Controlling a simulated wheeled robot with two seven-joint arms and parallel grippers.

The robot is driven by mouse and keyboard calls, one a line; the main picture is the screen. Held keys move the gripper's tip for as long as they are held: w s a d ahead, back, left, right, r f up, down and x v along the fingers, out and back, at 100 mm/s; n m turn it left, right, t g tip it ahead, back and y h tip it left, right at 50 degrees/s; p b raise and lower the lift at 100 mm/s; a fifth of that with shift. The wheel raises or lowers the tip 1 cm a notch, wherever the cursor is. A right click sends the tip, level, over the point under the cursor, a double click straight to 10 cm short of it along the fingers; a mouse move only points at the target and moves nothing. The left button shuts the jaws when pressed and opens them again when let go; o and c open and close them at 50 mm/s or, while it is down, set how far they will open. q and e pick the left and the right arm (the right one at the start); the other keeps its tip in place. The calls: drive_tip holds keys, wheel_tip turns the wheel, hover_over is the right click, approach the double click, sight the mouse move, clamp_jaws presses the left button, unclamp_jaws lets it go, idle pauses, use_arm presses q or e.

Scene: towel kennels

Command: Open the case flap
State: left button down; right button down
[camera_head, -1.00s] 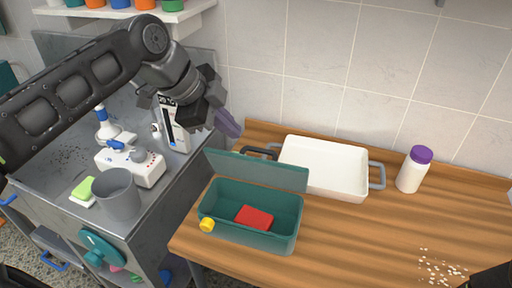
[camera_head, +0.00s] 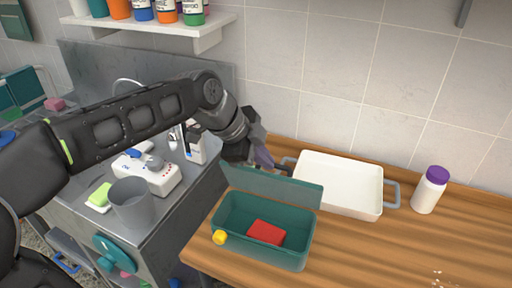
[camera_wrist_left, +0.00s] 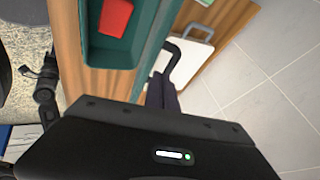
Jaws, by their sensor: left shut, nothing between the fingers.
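The teal case (camera_head: 256,252) stands on the wooden counter with its flap (camera_head: 270,187) raised along the back edge, so the inside shows. A red block (camera_head: 266,232) lies inside, and a yellow catch (camera_head: 219,237) is on the front left. My left gripper (camera_head: 264,159) is shut and empty, just behind and above the raised flap; whether it touches the flap I cannot tell. My right gripper is not in view.
A white tray (camera_head: 338,187) with grey handles stands behind and right of the case, close to my left gripper. A white bottle with a purple lid (camera_head: 430,190) is farther right. A grey cup (camera_head: 132,204) stands on the metal counter at left. The front right counter is clear.

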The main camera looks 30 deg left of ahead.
use_arm(q)
drive_tip(key=shift+x, duration=1.05)
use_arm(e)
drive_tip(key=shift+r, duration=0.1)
use_arm(q)
drive_tip(key=shift+w, duration=0.1)
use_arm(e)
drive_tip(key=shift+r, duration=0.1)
use_arm(q)
drive_tip(key=w, duration=0.1)
drive_tip(key=w+g+p, duration=0.1)
drive_tip(key=w, duration=0.1)
drive_tip(key=w+g, duration=0.1)
drive_tip(key=shift+w+a+p, duration=0.35)
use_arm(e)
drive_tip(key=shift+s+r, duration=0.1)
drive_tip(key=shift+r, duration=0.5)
